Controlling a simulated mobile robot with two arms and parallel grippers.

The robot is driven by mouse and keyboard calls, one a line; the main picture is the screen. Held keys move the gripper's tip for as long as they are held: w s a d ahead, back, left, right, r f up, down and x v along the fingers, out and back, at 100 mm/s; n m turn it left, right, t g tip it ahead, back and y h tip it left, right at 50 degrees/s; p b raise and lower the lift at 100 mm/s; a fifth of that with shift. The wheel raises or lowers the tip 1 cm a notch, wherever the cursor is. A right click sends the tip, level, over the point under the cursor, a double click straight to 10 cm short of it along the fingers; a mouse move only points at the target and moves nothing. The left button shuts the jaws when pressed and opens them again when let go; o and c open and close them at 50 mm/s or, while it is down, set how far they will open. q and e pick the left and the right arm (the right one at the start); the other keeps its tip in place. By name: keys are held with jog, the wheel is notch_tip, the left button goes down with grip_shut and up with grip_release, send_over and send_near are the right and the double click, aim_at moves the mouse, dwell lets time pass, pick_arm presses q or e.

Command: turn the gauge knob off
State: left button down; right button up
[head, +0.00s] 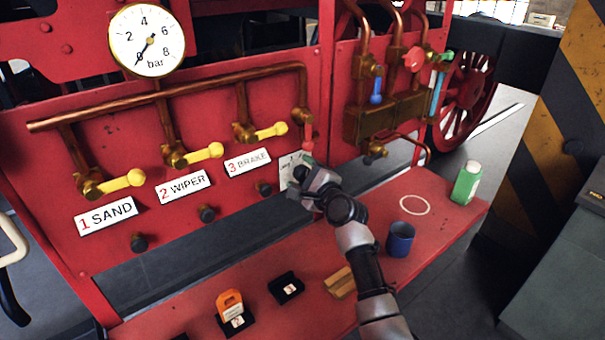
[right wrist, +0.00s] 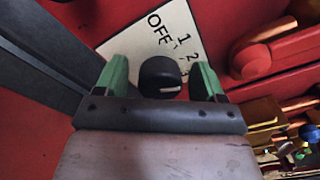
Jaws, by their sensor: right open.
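The gauge knob (right wrist: 160,76) is a small black round knob with a white mark, seen in the right wrist view on a white plate (right wrist: 148,42) lettered OFF, 1, 2. My right gripper (right wrist: 160,80) is open, with one green fingertip on each side of the knob; I cannot tell whether they touch it. In the head view my right gripper (head: 308,178) is at the red panel and hides the knob; part of the white plate (head: 288,168) shows beside it. The round pressure gauge (head: 147,40) is at the upper left, its needle pointing near zero. My left gripper is not in view.
Yellow-handled valves (head: 122,182) and a copper pipe (head: 200,92) run along the panel left of my gripper. A red-handled valve (head: 308,130) is just above it. Below, the red shelf (head: 440,235) holds a blue mug (head: 400,239) and a green bottle (head: 467,184).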

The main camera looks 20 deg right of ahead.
jog(key=shift+w, duration=0.15)
jog(key=shift+c, duration=0.5)
jog(key=c, duration=0.8)
jog(key=shift+c, duration=0.2)
